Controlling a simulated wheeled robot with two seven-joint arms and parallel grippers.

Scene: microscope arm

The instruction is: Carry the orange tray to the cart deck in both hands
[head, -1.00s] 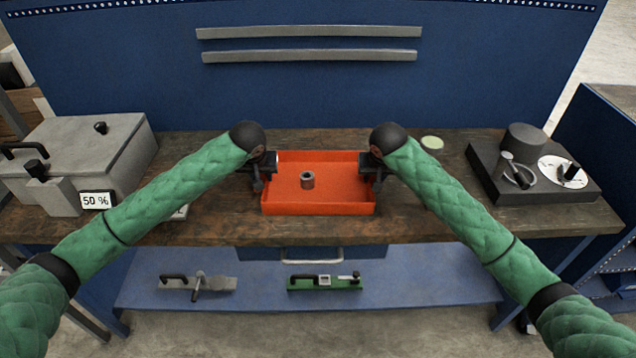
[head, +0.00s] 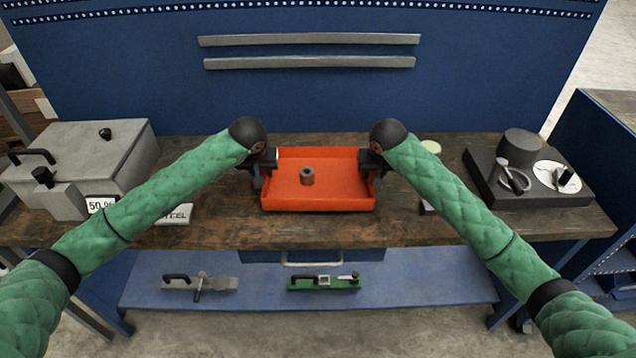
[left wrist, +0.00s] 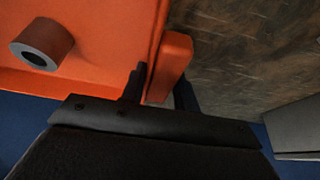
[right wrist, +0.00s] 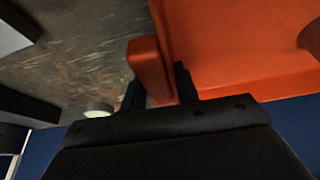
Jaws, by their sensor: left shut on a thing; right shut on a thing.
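The orange tray (head: 335,195) is level between my two grippers, over the wooden bench. A small grey ring-shaped cylinder (head: 307,175) stands in it, left of the middle; it also shows in the left wrist view (left wrist: 42,45). My left gripper (head: 264,166) is shut on the tray's left handle (left wrist: 172,62). My right gripper (head: 374,166) is shut on its right handle (right wrist: 148,66). The tray's underside is hidden, so its height above the bench is hard to judge. I cannot make out a surface that is surely the cart deck.
On the wooden bench (head: 310,232), a grey box (head: 90,150) stands left, a STEEL plate (head: 174,214) lies in front, and a dark block with a dial (head: 525,178) stands right. A blue shelf (head: 420,285) below holds tools. A blue panel (head: 320,100) rises behind.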

